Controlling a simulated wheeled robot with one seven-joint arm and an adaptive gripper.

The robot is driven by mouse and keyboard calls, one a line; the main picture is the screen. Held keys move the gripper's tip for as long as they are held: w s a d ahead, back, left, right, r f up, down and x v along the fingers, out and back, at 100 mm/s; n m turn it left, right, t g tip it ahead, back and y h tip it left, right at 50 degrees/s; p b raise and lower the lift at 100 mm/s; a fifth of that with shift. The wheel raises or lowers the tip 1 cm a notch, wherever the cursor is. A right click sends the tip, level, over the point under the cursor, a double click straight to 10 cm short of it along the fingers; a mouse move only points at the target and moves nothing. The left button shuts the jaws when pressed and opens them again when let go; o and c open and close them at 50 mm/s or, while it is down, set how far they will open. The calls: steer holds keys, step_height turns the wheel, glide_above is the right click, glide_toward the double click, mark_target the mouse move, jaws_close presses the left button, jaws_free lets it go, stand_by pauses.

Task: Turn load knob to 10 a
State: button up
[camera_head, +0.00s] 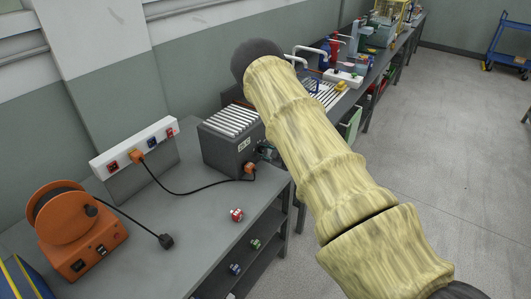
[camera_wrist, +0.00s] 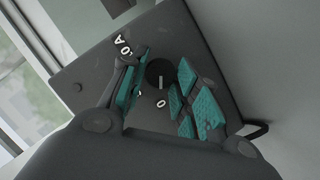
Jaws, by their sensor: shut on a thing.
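The load box (camera_head: 228,150) is a dark grey case with a ribbed light top on the bench, left of my arm in the head view. Its panel (camera_wrist: 215,50) fills much of the wrist view. The dark round load knob (camera_wrist: 160,69) has a light pointer line, which points down the picture toward a "0" mark. A mark ending "0A" (camera_wrist: 123,45) shows at upper left; its start is covered. My gripper (camera_wrist: 160,80) has teal pads on both sides of the knob and is shut on it. In the head view my arm mostly hides the gripper.
An orange plug and black cable join the box to a white socket strip (camera_head: 134,148). An orange cable reel (camera_head: 75,232) stands at left. A small red-and-white block (camera_head: 236,215) lies near the bench's front edge. The bench (camera_head: 195,225) between is clear.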

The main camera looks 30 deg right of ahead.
steer(key=m, duration=0.1)
steer(key=m+y, duration=0.1)
steer(key=shift+d+r+m+g, duration=0.1)
steer(key=shift+d+m+g, duration=0.2)
steer(key=shift+g, duration=0.1)
steer(key=shift+w+m+g+y, duration=0.1)
steer(key=shift+m+g+y, duration=0.3)
steer(key=shift+m+y, duration=0.65)
steer(key=m+y, duration=0.1)
steer(key=m, duration=0.2)
steer(key=m+g+y+b, duration=0.1)
steer(key=shift+d+m+y, duration=0.25)
steer(key=shift+d+y, duration=0.05)
steer(key=shift+y, duration=0.05)
steer(key=m+y+b, duration=0.1)
steer(key=m, duration=0.1)
steer(key=m+y+b, duration=0.1)
steer(key=m, duration=0.1)
steer(key=shift+w+d+f+y, duration=0.1)
steer(key=shift+d+f+y, duration=0.05)
steer(key=shift+f+y, duration=0.2)
steer(key=shift+m+y+b, duration=0.65)
steer(key=shift+m+b, duration=0.35)
steer(key=shift+m, duration=0.6)
steer(key=o, duration=1)
steer(key=shift+d, duration=0.1)
